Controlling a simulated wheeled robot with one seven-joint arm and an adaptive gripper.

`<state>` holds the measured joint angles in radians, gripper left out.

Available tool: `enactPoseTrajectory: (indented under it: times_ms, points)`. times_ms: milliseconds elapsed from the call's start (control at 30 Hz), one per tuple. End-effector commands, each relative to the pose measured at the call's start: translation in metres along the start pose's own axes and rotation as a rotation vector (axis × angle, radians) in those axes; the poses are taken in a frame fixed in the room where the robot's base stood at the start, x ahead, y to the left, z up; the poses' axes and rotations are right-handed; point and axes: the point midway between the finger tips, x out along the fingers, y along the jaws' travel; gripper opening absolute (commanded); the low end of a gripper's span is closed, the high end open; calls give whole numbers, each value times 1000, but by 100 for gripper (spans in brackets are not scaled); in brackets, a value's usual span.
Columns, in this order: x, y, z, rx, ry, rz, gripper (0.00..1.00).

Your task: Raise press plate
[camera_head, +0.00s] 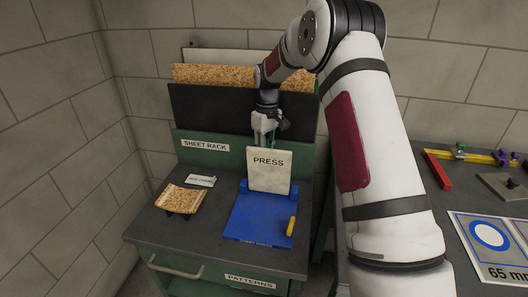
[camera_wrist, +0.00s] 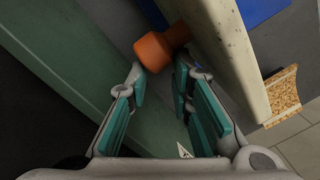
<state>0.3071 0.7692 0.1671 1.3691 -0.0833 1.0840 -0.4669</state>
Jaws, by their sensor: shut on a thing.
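The press plate (camera_head: 268,172) is a pale panel marked PRESS. It stands about upright at the back of a blue base (camera_head: 258,218) on the dark bench. In the wrist view its pale edge (camera_wrist: 228,50) runs along the right, with an orange knob (camera_wrist: 154,52) sticking out from it. My gripper (camera_head: 264,130) is at the plate's top edge. In the wrist view the teal-padded fingers (camera_wrist: 160,72) are on either side of the knob, shut on it. The far side of the knob is hidden.
A sheet rack (camera_head: 205,146) with tall brown and black sheets stands close behind. A bent speckled brown piece (camera_head: 180,199) and a small label card (camera_head: 201,181) lie left of the base. A yellow bar (camera_head: 291,226) sits at its right. Another bench (camera_head: 450,190) holds tools.

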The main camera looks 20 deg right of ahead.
Motion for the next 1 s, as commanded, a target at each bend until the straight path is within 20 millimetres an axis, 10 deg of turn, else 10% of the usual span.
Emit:
enactPoseTrajectory:
  times_ms: [167, 200, 300, 1000]
  points:
    - [14, 16, 22, 18, -55, 4, 0]
    - [14, 16, 22, 18, -55, 4, 29]
    - [14, 16, 22, 18, -55, 4, 45]
    - [-15, 16, 19, 16, -42, 11, 45]
